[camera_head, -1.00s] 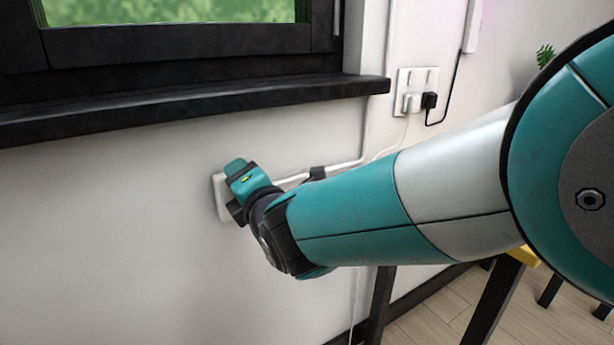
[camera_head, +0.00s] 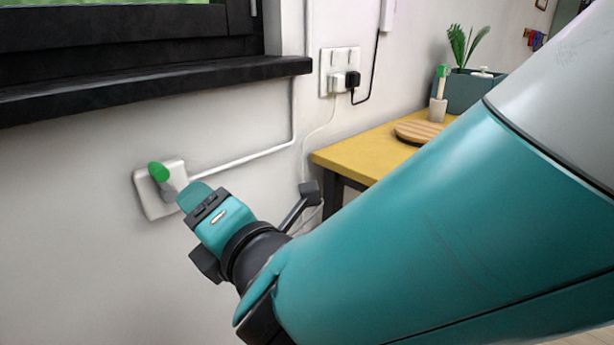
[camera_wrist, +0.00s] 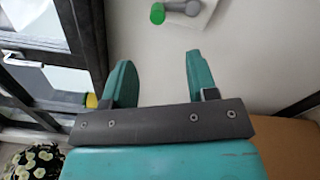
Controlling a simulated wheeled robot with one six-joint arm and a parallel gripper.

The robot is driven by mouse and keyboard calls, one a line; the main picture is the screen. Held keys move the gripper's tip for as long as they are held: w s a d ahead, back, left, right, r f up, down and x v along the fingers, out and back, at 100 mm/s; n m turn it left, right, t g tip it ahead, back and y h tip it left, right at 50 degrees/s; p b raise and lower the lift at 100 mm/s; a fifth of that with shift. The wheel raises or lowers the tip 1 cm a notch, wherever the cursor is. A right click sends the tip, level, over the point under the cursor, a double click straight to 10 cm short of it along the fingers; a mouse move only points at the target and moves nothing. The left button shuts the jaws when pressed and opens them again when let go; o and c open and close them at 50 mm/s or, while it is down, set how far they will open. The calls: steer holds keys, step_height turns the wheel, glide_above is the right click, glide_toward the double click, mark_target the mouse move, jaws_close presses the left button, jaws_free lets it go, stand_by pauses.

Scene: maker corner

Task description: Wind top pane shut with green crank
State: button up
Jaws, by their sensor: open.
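The crank (camera_head: 166,182) has a green knob on a grey arm and sits on a white wall box (camera_head: 149,200) below the window sill. In the wrist view the crank (camera_wrist: 176,10) shows at the top edge, ahead of the fingers and apart from them. My gripper (camera_wrist: 157,75) is open and empty, its two teal fingers spread. In the head view my gripper (camera_head: 193,197) is just right of the crank and nearer to me. The window (camera_head: 130,30) has a black frame and shows only its lower part. The top pane is out of view in the head view.
A black sill (camera_head: 150,92) juts out above the crank box. A white conduit (camera_head: 245,159) runs right from the box. A yellow table (camera_head: 365,150) with a round wooden board (camera_head: 418,131) stands right. A socket plate (camera_head: 340,68) holds plugs.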

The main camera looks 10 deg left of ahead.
steer(key=shift+v, duration=1.3)
